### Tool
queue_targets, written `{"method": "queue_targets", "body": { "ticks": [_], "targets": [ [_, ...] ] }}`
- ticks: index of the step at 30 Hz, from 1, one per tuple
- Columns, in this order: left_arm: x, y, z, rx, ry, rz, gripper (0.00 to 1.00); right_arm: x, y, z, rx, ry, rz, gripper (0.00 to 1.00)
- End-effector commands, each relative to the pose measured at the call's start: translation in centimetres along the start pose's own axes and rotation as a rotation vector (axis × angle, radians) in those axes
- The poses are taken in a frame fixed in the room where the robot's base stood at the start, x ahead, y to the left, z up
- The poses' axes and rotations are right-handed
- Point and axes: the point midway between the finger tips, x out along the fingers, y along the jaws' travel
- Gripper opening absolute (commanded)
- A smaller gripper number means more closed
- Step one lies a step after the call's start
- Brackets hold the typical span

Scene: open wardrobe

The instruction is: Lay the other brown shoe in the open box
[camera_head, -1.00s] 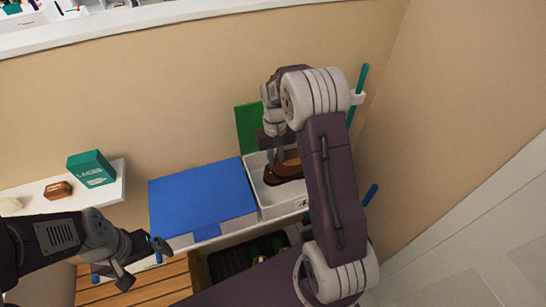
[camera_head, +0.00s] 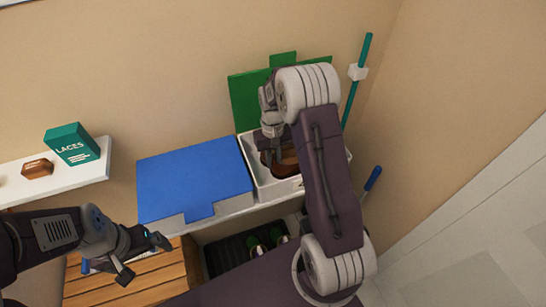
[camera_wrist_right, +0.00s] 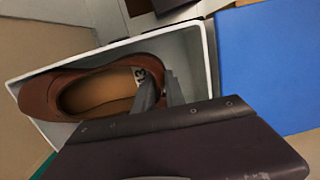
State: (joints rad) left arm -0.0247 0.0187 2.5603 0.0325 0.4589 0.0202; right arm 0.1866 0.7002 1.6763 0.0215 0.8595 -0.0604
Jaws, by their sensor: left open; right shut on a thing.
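The open box (camera_head: 262,194) has white walls and a raised green lid (camera_head: 246,98) behind it. It stands on a shelf right of a closed blue-lidded box. A brown shoe (camera_head: 284,168) is inside the open box; the right wrist view shows the shoe (camera_wrist_right: 62,92) with a tan insole marked "13", between the box walls (camera_wrist_right: 207,62). My right gripper (camera_wrist_right: 160,92) is shut on the shoe at its heel end. In the head view my right arm hides part of the box. I cannot tell whether a second shoe lies there. My left gripper (camera_head: 143,258) is open and empty above the wooden slats.
The blue-lidded box (camera_head: 195,180) fills the shelf's left part. A teal laces box (camera_head: 71,144) and a brown item (camera_head: 37,168) sit on a white shelf at left. A dark tray (camera_head: 235,256) with shoes is below. A wooden slatted surface (camera_head: 125,283) lies at lower left.

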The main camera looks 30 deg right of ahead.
Motion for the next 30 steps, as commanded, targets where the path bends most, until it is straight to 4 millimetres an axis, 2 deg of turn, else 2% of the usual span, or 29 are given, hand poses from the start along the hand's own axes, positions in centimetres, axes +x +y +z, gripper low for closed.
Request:
{"method": "queue_targets", "body": {
  "ticks": [1, 9, 15, 24, 25, 27, 30],
  "targets": [
    [0.8, 0.0, 0.1, 0.000, 0.000, 0.000, 1.00, 1.0, 0.0, -0.1, 0.000, 0.000, 0.000, 0.00],
    [2.5, -0.1, 0.2, 0.000, 0.000, 0.000, 1.00, 3.8, 0.1, -0.3, 0.000, 0.000, 0.001, 0.00],
    [3.0, -0.1, 0.3, 0.000, 0.000, 0.000, 1.00, 4.6, 0.1, -0.4, 0.000, 0.002, 0.000, 0.00],
    [3.0, -0.1, 0.3, 0.000, 0.000, 0.000, 1.00, 4.6, 0.1, -0.5, 0.000, 0.002, 0.001, 0.00],
    [3.0, -0.1, 0.3, 0.000, 0.000, 0.000, 1.00, 4.6, 0.1, -0.4, 0.000, 0.002, 0.001, 0.23],
    [3.0, -0.1, 0.3, 0.000, 0.000, 0.000, 1.00, 4.6, 0.1, -0.4, 0.000, 0.002, 0.001, 0.41],
    [3.0, -0.1, 0.3, 0.000, 0.000, 0.000, 1.00, 4.6, 0.1, -0.4, 0.000, 0.002, 0.000, 0.41]
  ]
}}
